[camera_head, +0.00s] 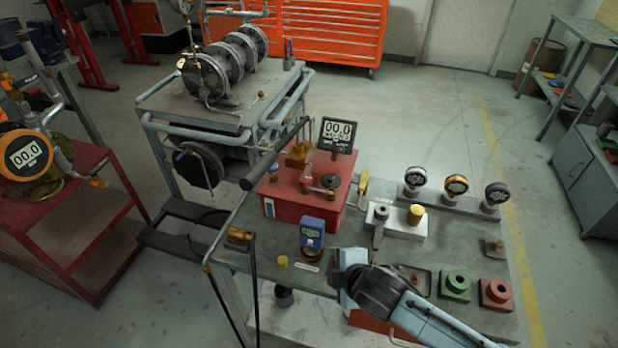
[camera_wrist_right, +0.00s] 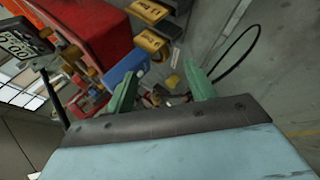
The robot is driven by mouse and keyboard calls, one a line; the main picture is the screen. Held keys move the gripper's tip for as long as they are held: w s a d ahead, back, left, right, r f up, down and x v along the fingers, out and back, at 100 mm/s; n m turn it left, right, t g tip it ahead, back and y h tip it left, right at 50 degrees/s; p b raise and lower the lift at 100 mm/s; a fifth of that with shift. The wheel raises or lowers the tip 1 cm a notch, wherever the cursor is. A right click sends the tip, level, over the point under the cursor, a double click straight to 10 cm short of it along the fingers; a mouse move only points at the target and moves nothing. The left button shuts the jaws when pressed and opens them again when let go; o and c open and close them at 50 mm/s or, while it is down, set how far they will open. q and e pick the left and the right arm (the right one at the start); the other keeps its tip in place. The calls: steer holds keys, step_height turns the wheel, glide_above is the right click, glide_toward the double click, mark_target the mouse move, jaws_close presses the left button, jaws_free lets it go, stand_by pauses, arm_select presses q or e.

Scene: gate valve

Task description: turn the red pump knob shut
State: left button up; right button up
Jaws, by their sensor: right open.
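The red pump (camera_head: 285,208) is a red box on the grey workbench, with brass fittings and a black digital gauge (camera_head: 338,133) reading 00.0 on top. My right gripper (camera_head: 343,272) is at the bench front, to the right of the blue gauge and apart from the pump. In the right wrist view, the green fingers (camera_wrist_right: 162,92) are apart with nothing held between them. The red pump body (camera_wrist_right: 95,30) shows there at upper left. My left gripper is not visible.
A long black-gripped lever (camera_head: 262,168) slants over the pump's left side. Grey and yellow fittings (camera_head: 415,215), several round gauges (camera_head: 456,186), and green (camera_head: 455,284) and red (camera_head: 495,291) blocks occupy the right side.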

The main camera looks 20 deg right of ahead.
steer(key=w+r+n+t+y, duration=0.25)
steer(key=w+r+n, duration=0.55)
steer(key=n, duration=0.4)
steer(key=n+t+y, duration=0.1)
steer(key=n, duration=1.1)
glide_toward(306, 178)
steer(key=b+x, duration=0.1)
steer(key=x, duration=0.7)
steer(key=shift+w+f, duration=0.15)
steer(key=shift+w, duration=0.2)
steer(key=c, duration=1)
steer(key=shift+o, duration=0.2)
